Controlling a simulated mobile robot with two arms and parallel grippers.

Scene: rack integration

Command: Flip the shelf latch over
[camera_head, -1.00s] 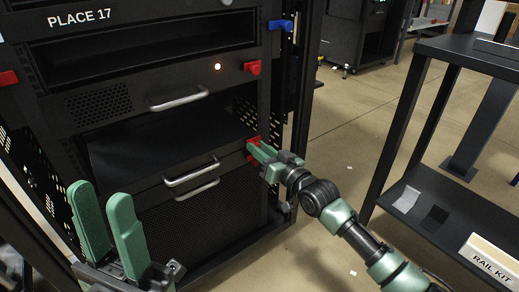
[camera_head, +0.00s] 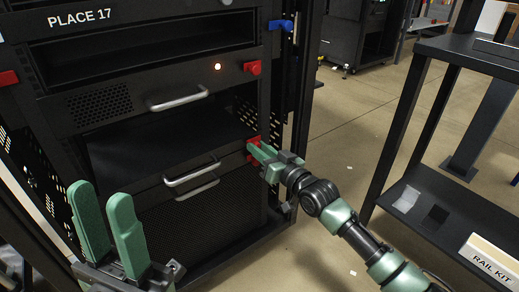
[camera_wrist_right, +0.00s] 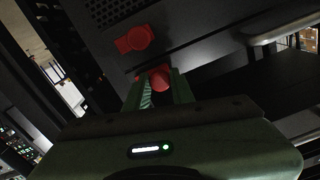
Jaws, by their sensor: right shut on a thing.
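The rack (camera_head: 160,60) stands at the left and centre of the head view. A red latch (camera_head: 254,143) sits on its right post beside the open shelf bay. My right gripper (camera_head: 262,152) is shut on this latch. In the right wrist view the red latch (camera_wrist_right: 159,78) shows between the two green fingers, partly hidden by them. A second red latch (camera_head: 252,68) sits higher on the same post, and it also shows in the wrist view (camera_wrist_right: 134,39). My left gripper (camera_head: 105,225) is open and empty at the lower left, in front of the rack.
A blue latch (camera_head: 281,25) is on the post at upper right, and another red one (camera_head: 8,78) is at the left edge. Silver handles (camera_head: 180,98) stick out from the rack front. A black shelf unit (camera_head: 440,205) with a rail kit box (camera_head: 490,258) stands at right.

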